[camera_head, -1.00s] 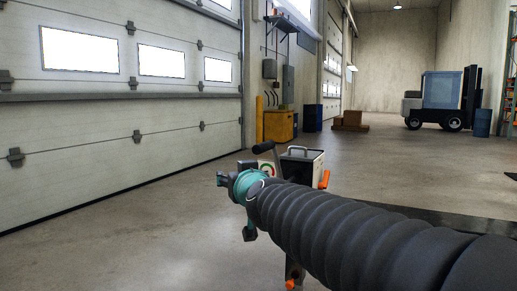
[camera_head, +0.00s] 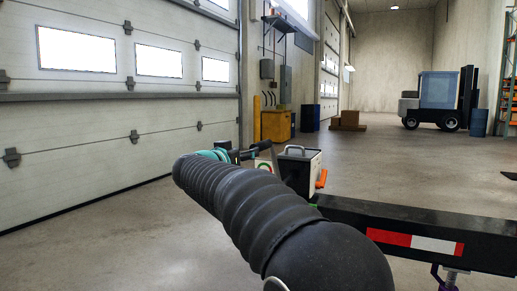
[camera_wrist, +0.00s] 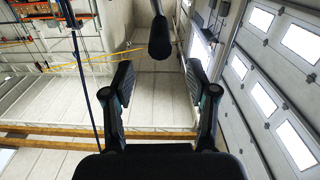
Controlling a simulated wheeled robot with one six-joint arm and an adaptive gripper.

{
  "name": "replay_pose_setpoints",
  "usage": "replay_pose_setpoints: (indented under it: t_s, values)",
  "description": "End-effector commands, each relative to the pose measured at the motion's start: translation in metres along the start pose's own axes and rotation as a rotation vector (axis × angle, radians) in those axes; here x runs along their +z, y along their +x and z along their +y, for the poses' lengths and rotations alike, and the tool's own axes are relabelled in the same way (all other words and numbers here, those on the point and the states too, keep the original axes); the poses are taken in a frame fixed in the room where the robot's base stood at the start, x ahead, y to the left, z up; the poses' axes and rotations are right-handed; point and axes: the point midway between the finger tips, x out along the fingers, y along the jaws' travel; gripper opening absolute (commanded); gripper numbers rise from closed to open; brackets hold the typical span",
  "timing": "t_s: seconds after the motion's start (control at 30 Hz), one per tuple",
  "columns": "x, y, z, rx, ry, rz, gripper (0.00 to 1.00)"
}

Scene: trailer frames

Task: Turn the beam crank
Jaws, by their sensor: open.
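The crank's black handle grip (camera_head: 262,146) sticks out to the left above a white and black box (camera_head: 302,168) at the near end of a dark beam (camera_head: 345,213). My gripper (camera_head: 238,156) is just left of the grip in the head view, partly hidden behind my sleeved arm. In the wrist view my gripper (camera_wrist: 160,70) is open, its two dark fingers spread with nothing between them. The black handle grip (camera_wrist: 159,40) hangs just beyond the fingertips, roughly centred between them. Contact does not show.
An orange lever (camera_head: 321,179) sits on the box's right side. The beam bears a red and white strip (camera_head: 415,242) and runs to the right. A large sectional door (camera_head: 90,130) is at left. A yellow cabinet (camera_head: 276,125) and forklift (camera_head: 438,100) stand far back. Open floor lies between.

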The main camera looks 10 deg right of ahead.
Motion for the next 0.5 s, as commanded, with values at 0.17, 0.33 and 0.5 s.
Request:
replay_pose_setpoints:
  t_s: [0.17, 0.33, 0.5]
  values:
    - [0.002, 0.035, 0.0, 0.002, 0.001, -0.001, 0.58]
    - [0.001, 0.066, 0.001, 0.001, 0.002, 0.001, 0.58]
    - [0.0, 0.088, 0.0, 0.0, 0.002, 0.0, 0.58]
